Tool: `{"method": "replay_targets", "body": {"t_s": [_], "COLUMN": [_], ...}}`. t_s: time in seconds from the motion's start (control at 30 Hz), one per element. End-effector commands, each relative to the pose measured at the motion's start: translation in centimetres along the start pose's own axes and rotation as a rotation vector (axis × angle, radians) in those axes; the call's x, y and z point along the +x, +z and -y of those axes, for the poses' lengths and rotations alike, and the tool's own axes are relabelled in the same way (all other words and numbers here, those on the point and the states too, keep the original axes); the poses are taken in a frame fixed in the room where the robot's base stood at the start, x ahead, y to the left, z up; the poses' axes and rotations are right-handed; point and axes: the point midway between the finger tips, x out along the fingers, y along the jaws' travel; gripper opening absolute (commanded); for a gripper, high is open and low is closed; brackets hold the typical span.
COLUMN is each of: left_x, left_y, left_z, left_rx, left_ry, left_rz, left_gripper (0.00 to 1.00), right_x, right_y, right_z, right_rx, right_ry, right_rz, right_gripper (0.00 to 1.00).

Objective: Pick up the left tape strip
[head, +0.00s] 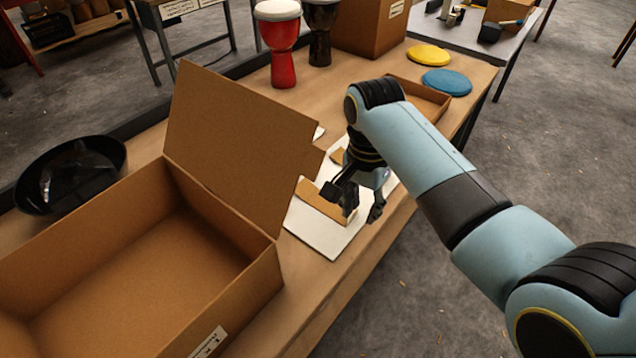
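A tan tape strip (318,197) lies on a white board (318,233) on the workbench, just right of the open cardboard box. A second tan piece (338,157) shows farther back, partly hidden by my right arm. My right gripper (362,211) points down over the right end of the nearer strip, with its dark fingers apart. The fingers hide part of that strip, and I cannot tell whether they touch it. Nothing shows held between them. My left gripper is not in view.
A large open cardboard box (150,262) fills the near left, its raised flap (238,150) beside the board. A black bowl (70,176) stands left. Red (281,48) and black (320,35) drums, a shallow tray (425,98), and yellow (428,55) and blue (446,82) discs are behind.

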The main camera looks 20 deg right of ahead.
Motion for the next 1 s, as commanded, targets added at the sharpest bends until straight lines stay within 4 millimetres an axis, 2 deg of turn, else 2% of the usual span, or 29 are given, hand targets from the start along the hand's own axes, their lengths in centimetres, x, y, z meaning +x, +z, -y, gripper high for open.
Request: {"method": "replay_targets", "body": {"t_s": [0.03,0.1,0.2,0.47,0.7,0.8,1.0], "left_x": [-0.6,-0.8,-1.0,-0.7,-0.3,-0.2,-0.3], "left_y": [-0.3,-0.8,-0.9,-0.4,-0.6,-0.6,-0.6], "left_z": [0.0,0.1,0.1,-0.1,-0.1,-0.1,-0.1], "left_rx": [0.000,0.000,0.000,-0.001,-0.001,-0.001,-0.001], "left_ry": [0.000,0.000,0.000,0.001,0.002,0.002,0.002], "left_rz": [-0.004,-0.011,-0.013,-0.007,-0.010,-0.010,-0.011], "left_gripper": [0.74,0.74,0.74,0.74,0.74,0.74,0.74], "right_x": [-1.2,-2.2,-2.6,0.3,3.9,4.6,4.6], "right_y": [-0.2,-0.5,-0.8,-1.0,-1.1,-1.1,-1.1], "right_z": [0.7,1.5,2.0,2.4,3.0,3.0,3.0], "right_rx": [-0.001,-0.002,-0.002,-0.003,-0.003,-0.002,-0.002], "right_ry": [-0.014,-0.028,-0.037,-0.038,-0.039,-0.040,-0.040], "right_rz": [-0.005,-0.011,-0.016,-0.017,-0.018,-0.018,-0.018], "right_gripper": [0.31,0.31,0.31,0.31,0.31,0.31,0.31]}}
